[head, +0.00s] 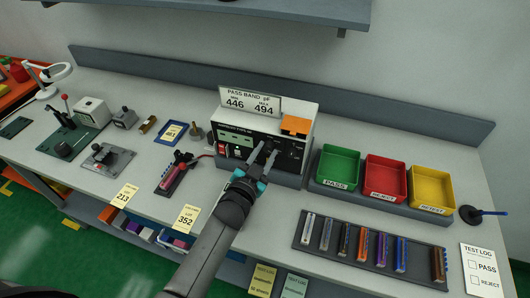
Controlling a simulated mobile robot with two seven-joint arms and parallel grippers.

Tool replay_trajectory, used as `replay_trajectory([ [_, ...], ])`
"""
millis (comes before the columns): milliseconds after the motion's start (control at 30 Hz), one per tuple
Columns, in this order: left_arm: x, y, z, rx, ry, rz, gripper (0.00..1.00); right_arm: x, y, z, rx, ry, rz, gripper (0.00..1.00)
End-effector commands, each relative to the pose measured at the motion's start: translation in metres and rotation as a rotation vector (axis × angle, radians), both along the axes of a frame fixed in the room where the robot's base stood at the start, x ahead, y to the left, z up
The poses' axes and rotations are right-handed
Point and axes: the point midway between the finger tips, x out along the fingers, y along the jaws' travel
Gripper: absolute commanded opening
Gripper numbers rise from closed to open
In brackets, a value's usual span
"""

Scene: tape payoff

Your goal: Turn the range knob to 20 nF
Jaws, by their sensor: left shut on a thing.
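The meter (237,127) stands at the back middle of the bench, with a dark front panel facing me. My left gripper (264,153) reaches up to this panel from below, with its two fingers at the middle of the panel. It is shut on the range knob there. The fingers cover the knob, so its pointer and the 20 nF mark cannot be read. My right gripper is not in view.
A pass band sign (251,102) reads 446 to 494. Green (338,185), red (385,198) and yellow (431,208) bins stand to the right. A dark tray (340,260) of several parts lies in front. A red-handled tool (175,172) lies left.

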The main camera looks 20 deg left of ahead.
Motion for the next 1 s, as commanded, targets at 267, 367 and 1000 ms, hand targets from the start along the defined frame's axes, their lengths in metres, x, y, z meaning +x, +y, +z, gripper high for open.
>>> replay_trajectory([
  [267, 0.0, 0.0, 0.0, 0.002, 0.001, -0.001, 0.53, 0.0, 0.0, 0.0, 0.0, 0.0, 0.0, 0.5],
  [367, 0.0, 0.0, 0.0, 0.002, 0.0, -0.001, 0.65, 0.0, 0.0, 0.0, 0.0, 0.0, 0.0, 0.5],
  [1000, -0.039, 0.004, 0.003, 0.001, 0.003, -0.001, 0.68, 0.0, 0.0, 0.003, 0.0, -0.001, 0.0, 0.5],
])
